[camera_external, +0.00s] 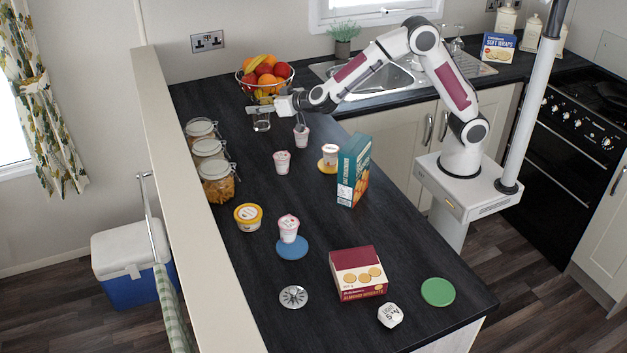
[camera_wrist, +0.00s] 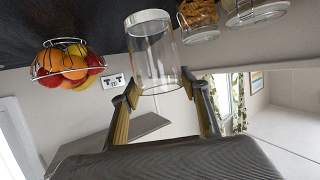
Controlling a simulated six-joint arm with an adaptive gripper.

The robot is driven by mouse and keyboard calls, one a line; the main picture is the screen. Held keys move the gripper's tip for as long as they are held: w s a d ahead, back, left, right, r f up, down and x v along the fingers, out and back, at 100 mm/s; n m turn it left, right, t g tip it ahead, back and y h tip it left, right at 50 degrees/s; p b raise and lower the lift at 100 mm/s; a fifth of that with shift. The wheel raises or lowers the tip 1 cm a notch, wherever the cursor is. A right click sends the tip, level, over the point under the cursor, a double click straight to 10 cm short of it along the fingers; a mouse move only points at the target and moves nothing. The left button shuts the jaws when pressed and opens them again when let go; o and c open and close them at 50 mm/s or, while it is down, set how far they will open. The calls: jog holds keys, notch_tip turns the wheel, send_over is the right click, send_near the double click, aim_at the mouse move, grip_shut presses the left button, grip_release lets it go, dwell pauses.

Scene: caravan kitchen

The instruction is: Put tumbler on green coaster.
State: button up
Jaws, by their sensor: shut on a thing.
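The tumbler (camera_external: 262,124) is a clear glass at the far end of the dark counter, beside the fruit bowl. My gripper (camera_external: 268,106) is at it, with the arm reaching left across the counter. In the wrist view my gripper (camera_wrist: 160,90) has its two fingers on either side of the tumbler (camera_wrist: 152,55), shut on it. Whether the glass touches the counter is hard to tell. The green coaster (camera_external: 438,292) lies bare at the near right corner of the counter.
Jars (camera_external: 208,150) line the left edge. Yogurt pots (camera_external: 282,162), a blue coaster (camera_external: 292,247) with a pot on it, a teal box (camera_external: 353,170), a red biscuit box (camera_external: 358,274) and a white timer-like item (camera_external: 390,315) stand between. The fruit bowl (camera_external: 264,80) is close behind.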

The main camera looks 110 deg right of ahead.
jog(key=shift+w+a, duration=0.25)
jog(key=shift+a, duration=0.25)
jog(key=w+a+r+n+t+y, duration=0.1)
jog(key=w+a+n+t+y, duration=0.15)
jog(key=a, duration=0.85)
jog(key=w+a+r+n+t+y, duration=0.1)
jog(key=w+a, duration=0.3)
jog(key=a, duration=0.6)
jog(key=s+a+r+n+t+y, duration=0.15)
jog(key=a+n+y, duration=0.25)
jog(key=a, duration=1.9)
jog(key=s+a+n+y, duration=0.2)
jog(key=s+a, duration=0.1)
jog(key=a, duration=0.3)
jog(key=s+a+n+t+y, duration=0.1)
jog(key=s+a, duration=0.3)
jog(key=a, duration=0.3)
jog(key=s+a+n+y, duration=0.2)
jog(key=s+a, duration=0.1)
jog(key=a, duration=0.3)
jog(key=s+a+f+n+g+y, duration=0.1)
jog(key=s+a+n+y, duration=0.3)
jog(key=s+a, duration=1)
jog(key=shift+s+f+y, duration=0.6)
jog(key=shift+s+y, duration=0.15)
